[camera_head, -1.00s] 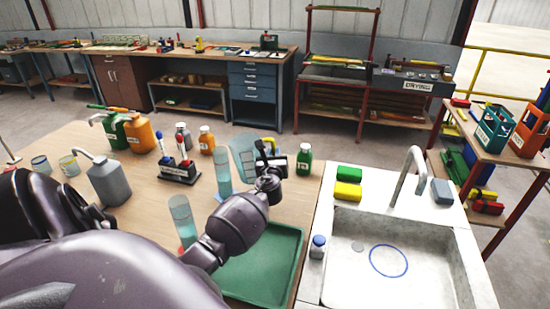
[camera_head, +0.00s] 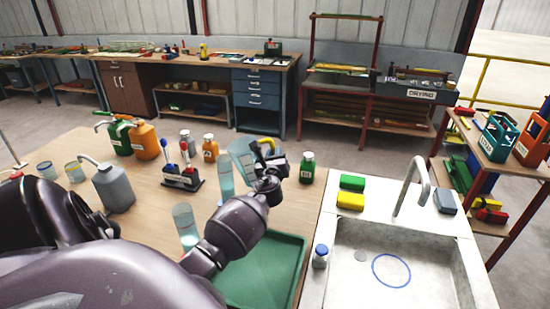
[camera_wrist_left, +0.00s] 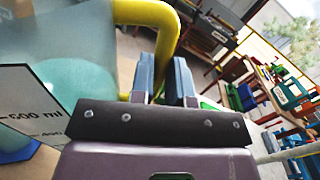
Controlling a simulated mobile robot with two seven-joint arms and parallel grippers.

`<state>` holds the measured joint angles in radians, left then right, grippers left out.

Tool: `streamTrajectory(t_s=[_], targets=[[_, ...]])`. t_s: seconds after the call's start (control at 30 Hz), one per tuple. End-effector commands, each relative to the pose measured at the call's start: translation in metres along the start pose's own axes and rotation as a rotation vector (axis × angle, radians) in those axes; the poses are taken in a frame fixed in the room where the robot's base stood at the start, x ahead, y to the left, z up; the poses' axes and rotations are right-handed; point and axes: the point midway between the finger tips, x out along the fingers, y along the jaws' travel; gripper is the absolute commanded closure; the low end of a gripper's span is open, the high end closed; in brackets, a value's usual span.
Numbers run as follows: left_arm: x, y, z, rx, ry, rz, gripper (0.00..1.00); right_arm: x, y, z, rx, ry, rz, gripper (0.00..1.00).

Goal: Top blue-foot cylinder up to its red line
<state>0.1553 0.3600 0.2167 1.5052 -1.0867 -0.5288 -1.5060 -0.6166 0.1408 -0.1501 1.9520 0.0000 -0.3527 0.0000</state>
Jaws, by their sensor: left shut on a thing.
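My left gripper (camera_head: 270,168) is shut on the yellow handle (camera_head: 267,146) of a translucent blue jug (camera_head: 241,152). The handle also shows between the fingers in the wrist view (camera_wrist_left: 160,22), with the jug's wall and its ml scale (camera_wrist_left: 40,112) at left. The jug looks slightly tilted in the head view. One clear cylinder (camera_head: 226,178) stands just left of and below the jug. Another clear cylinder (camera_head: 185,222) stands nearer, beside my arm. Their feet are mostly hidden or too small to tell by colour. A blue patch (camera_wrist_left: 18,152) shows below the jug. My right gripper is out of view.
A green tray (camera_head: 285,262) lies under my arm, left of the sink (camera_head: 350,285). A marker rack (camera_head: 185,181), grey wash bottle (camera_head: 113,188), orange bottle (camera_head: 210,148) and green bottle (camera_head: 307,168) stand around the cylinders.

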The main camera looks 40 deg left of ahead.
Motion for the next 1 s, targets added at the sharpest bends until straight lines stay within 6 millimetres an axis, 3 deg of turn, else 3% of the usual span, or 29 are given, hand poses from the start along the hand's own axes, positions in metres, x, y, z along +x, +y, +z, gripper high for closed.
streamTrajectory(t_s=[1.0], targets=[[0.001, -0.005, 0.037, -0.138, -0.031, -0.002, 1.0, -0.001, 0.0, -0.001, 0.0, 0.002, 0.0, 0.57]])
